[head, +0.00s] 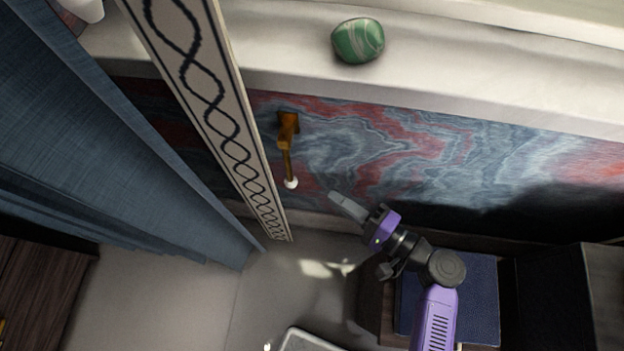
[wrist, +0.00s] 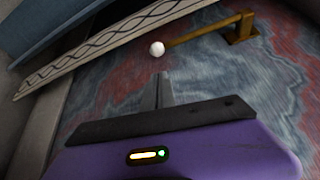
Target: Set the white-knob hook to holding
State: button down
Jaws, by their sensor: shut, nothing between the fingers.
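The white-knob hook (head: 287,146) is a brown-gold arm on a square mount, fixed to the marbled blue and red wall panel. Its arm hangs down and its white knob (head: 291,183) is at the lower end. In the wrist view the hook arm (wrist: 205,35) runs from the mount at the upper right to the white knob (wrist: 157,48). My gripper (head: 336,197) is shut and empty, to the right of and slightly below the knob, apart from it. In the wrist view its grey fingertips (wrist: 163,77) point toward the knob. The patterned strip (head: 215,100) stands left of the hook, apart from it.
A blue curtain (head: 110,140) hangs left of the patterned strip. A green striped stone (head: 358,41) lies on the pale ledge (head: 470,70) above the panel. A dark blue book-like object (head: 475,295) is below, by my arm. The panel right of the hook is clear.

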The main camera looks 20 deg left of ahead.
jog(key=shift+r, duration=0.1)
jog(key=shift+a, duration=0.1)
jog(key=b+x, duration=0.1)
jog(key=x, duration=0.9)
dwell(0.4)
jog(key=shift+s, duration=0.1)
